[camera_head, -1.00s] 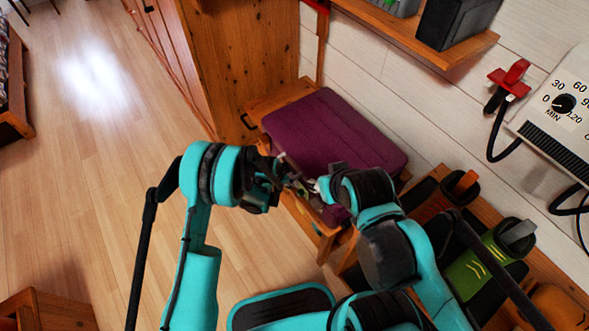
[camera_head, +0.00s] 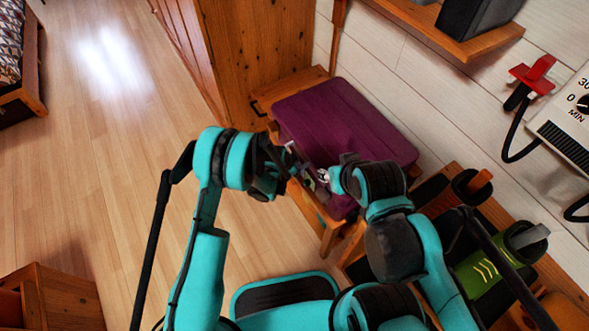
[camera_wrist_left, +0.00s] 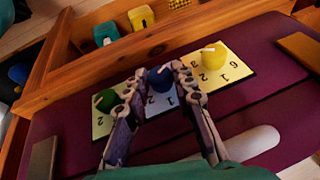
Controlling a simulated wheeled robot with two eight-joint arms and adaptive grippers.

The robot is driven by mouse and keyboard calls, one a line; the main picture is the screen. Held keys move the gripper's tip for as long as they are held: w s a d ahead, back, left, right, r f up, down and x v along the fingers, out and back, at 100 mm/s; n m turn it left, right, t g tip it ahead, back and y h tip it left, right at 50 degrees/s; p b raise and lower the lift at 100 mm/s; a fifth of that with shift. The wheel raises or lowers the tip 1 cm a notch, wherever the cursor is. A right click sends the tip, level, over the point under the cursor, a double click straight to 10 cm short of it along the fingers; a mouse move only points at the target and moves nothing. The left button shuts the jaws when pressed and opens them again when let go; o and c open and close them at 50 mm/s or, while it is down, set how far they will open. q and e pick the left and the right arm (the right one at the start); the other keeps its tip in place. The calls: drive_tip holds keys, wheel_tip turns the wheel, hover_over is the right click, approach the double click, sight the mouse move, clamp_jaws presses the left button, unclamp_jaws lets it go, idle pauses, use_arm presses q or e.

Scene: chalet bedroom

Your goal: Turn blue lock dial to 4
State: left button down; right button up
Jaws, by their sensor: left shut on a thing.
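The purple case (camera_head: 345,125) sits on a wooden stand against the wall; its lock side also shows in the left wrist view (camera_wrist_left: 275,95). There, a blue dial (camera_wrist_left: 159,79) with a pale pointer stands on a light numbered plate, between a green dial (camera_wrist_left: 106,100) and a yellow dial (camera_wrist_left: 213,56). My left gripper (camera_wrist_left: 157,84) is shut on the blue dial, one finger on each side. The fingers hide most of its plate; a 1 shows beside it. In the head view, my left gripper (camera_head: 290,165) is at the case's front edge. My right gripper (camera_head: 322,177) is close beside it, its fingers unclear.
Wooden bars (camera_wrist_left: 150,45) run along the case's edge in the wrist view, with numbered yellow (camera_wrist_left: 141,18) and teal (camera_wrist_left: 106,33) blocks beyond. A wooden shelf (camera_head: 440,30) hangs above the case. A bench with a green item (camera_head: 485,278) stands right. Open floor lies left.

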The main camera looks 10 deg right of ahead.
use_arm(q)
drive_tip(key=g, duration=0.1)
drive_tip(key=g+h, duration=0.1)
drive_tip(key=g, duration=0.1)
drive_tip(key=shift+w+a+n+g, duration=0.1)
drive_tip(key=shift+w+n+g, duration=0.2)
drive_tip(key=shift+n, duration=0.1)
drive_tip(key=c, duration=1.3)
unclamp_jaws()
drive_tip(key=shift+o, duration=0.2)
drive_tip(key=v, duration=1.2)
drive_tip(key=shift+a, duration=0.15)
